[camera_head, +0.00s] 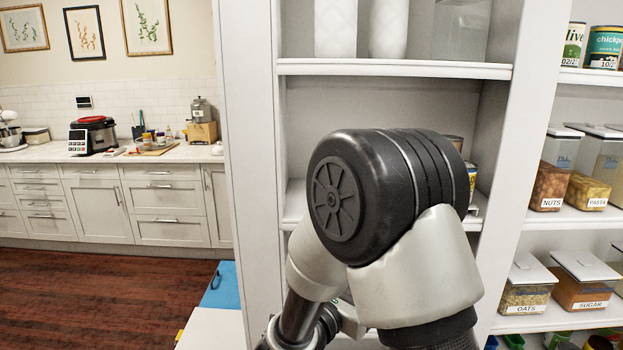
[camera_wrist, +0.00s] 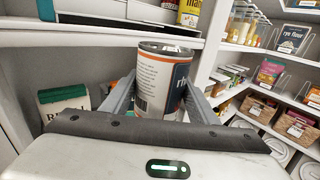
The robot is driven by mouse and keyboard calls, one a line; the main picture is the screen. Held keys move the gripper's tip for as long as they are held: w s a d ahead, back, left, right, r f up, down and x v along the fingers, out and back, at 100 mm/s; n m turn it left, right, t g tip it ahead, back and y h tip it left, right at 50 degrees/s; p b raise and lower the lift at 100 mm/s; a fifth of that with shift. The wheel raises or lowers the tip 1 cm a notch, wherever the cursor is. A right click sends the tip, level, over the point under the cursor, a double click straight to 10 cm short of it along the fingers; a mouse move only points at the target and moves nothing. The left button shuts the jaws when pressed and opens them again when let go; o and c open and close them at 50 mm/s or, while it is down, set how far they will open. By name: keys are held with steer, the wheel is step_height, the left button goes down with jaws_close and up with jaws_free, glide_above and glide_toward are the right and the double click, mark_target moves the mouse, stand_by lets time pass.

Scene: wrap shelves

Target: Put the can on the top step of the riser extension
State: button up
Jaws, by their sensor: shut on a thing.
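My gripper (camera_wrist: 160,88) is shut on a can (camera_wrist: 161,72) with a white label, an orange band and a dark blue side. The can is held roughly upright between the two fingers, in front of the shelf edge in the wrist view. What looks like the riser extension (camera_wrist: 118,14) sits on the shelf above and behind the can, seen only in part. A yellow can (camera_wrist: 191,12) stands at its right end. In the head view my arm hides the gripper, the held can and most of that shelf.
The white shelf (camera_wrist: 60,38) has an edge close behind the can. A box with a green top (camera_wrist: 64,100) is on the lower level at left. In the head view, small cans (camera_head: 471,176) show right of my arm, and white vases (camera_head: 388,28) stand above.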

steer(key=s+d+f+m+g+h, duration=0.2)
steer(key=s+f, duration=0.1)
steer(key=f, duration=0.9)
steer(key=r+n+t+y+p, duration=0.1)
steer(key=p, duration=0.1)
steer(key=r+n+t+y+p, duration=0.1)
steer(key=r+n+y+p, duration=0.1)
steer(key=r+n+t+y+p, duration=0.1)
steer(key=r+t+y, duration=0.1)
steer(key=shift+s+a+r+p, duration=0.15)
steer(key=shift+s+a+p, duration=0.1)
steer(key=shift+p, duration=0.15)
